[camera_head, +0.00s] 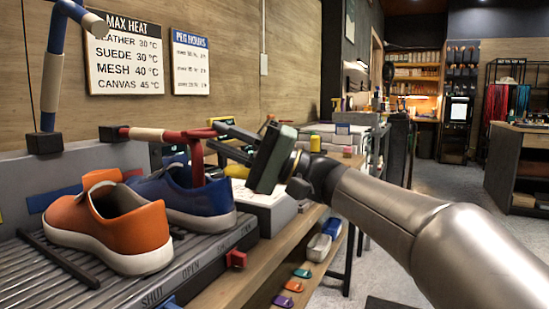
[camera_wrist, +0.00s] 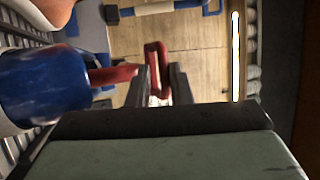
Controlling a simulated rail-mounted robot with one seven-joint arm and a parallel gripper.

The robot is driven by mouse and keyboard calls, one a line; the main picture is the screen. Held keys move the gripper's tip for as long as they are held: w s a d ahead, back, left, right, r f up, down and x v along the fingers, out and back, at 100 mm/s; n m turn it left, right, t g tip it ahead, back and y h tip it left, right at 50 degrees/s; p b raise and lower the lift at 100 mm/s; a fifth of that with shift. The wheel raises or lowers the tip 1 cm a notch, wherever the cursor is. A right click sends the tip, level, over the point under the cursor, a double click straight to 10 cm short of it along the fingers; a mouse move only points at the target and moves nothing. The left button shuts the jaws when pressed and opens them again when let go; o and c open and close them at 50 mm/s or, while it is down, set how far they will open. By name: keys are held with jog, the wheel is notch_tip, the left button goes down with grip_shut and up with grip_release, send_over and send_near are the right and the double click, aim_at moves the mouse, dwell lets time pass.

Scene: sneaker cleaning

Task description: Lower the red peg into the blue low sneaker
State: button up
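The blue low sneaker (camera_head: 190,200) sits on the grey ribbed rack behind the orange sneaker; its collar shows large at the left of the wrist view (camera_wrist: 40,88). The red peg (camera_head: 197,160) is on an arm hinged to a black block at the rear. Its vertical part reaches down into the sneaker's opening, and its lower end is hidden by the collar. In the wrist view the peg's red handle loop (camera_wrist: 158,70) sits between my two fingers, filling the gap. My gripper (camera_head: 212,138) is shut on this handle, to the right of and above the sneaker.
An orange sneaker (camera_head: 112,228) stands in front on the rack (camera_head: 60,270). A blue peg (camera_head: 55,70) stands raised at the left. A red slider (camera_head: 236,259) is on the rack's front edge. A wooden shelf (camera_head: 240,285) holds small coloured items. A white box (camera_head: 268,205) lies below my gripper.

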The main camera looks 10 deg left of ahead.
jog(key=p+v, duration=0.2)
jog(key=v, duration=1.4)
jog(key=shift+d+p, duration=0.15)
jog(key=shift+p, duration=0.2)
jog(key=shift+f, duration=0.1)
jog(key=s+f+m+t+h+p, duration=0.25)
jog(key=s+m+h+p, duration=0.25)
jog(key=s+h+p, duration=1.15)
jog(key=s+d+n+h+p, duration=0.1)
jog(key=d+h+p, duration=0.1)
jog(key=d+p, duration=0.6)
jog(key=s+d+n+t+h+p, duration=0.1)
jog(key=s+d+h+p, duration=0.1)
jog(key=d+p, duration=0.6)
jog(key=h+p, duration=0.1)
jog(key=p, duration=0.1)
jog(key=shift+s+p, duration=0.3)
jog(key=shift+p, duration=0.1)
jog(key=shift+s+r+h, duration=0.1)
jog(key=shift+h, duration=0.15)
